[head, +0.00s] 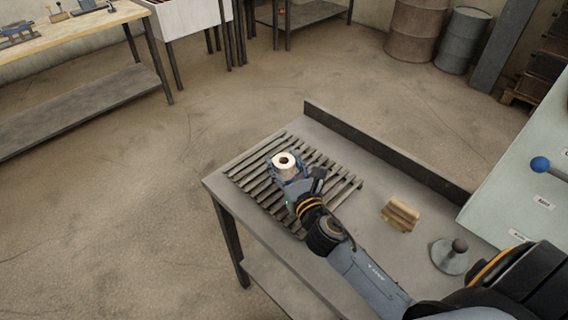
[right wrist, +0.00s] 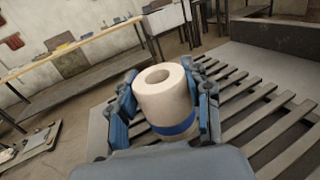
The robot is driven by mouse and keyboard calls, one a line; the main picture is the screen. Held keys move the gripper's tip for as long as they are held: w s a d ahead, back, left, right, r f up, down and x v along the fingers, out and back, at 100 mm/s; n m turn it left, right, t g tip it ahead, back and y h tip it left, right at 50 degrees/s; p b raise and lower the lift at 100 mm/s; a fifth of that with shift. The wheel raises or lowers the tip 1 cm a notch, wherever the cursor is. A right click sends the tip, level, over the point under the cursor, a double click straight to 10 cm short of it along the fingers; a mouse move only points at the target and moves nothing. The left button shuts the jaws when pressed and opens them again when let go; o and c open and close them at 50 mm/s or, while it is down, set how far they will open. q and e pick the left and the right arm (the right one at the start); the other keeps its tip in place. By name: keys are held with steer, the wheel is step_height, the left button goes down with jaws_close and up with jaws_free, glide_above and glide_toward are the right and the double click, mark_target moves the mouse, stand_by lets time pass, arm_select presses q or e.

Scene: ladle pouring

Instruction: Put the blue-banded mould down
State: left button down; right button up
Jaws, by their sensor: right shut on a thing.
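The blue-banded mould (right wrist: 162,98) is a cream cylinder with a hole in its top and a blue band low on its side. It also shows in the head view (head: 284,161), upright above or on the slatted rack (head: 340,192) on the grey table. My right gripper (right wrist: 165,105) is shut on it, one finger on each side; in the head view the gripper (head: 287,168) is over the rack's middle-left part. I cannot tell whether the mould's base touches the slats; its lower part is hidden. My left gripper is not in view.
On the same table (head: 330,130), a tan ribbed block (head: 400,214) and a grey knobbed weight-like object (head: 450,256) stand right of the rack. A raised edge (head: 390,155) runs along the table's back. A pale panel with a blue knob (head: 540,164) is at the right.

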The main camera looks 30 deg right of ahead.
steer(key=o, duration=1.4)
steer(key=shift+c, duration=0.2)
steer(key=s, duration=0.3)
steer(key=s+b, duration=0.1)
steer(key=s, duration=0.3)
steer(key=s+b, duration=0.1)
steer(key=s, duration=0.2)
steer(key=shift+s+a, duration=0.25)
steer(key=shift+s, duration=0.05)
steer(key=shift+s+r, duration=0.1)
steer(key=shift+s, duration=0.65)
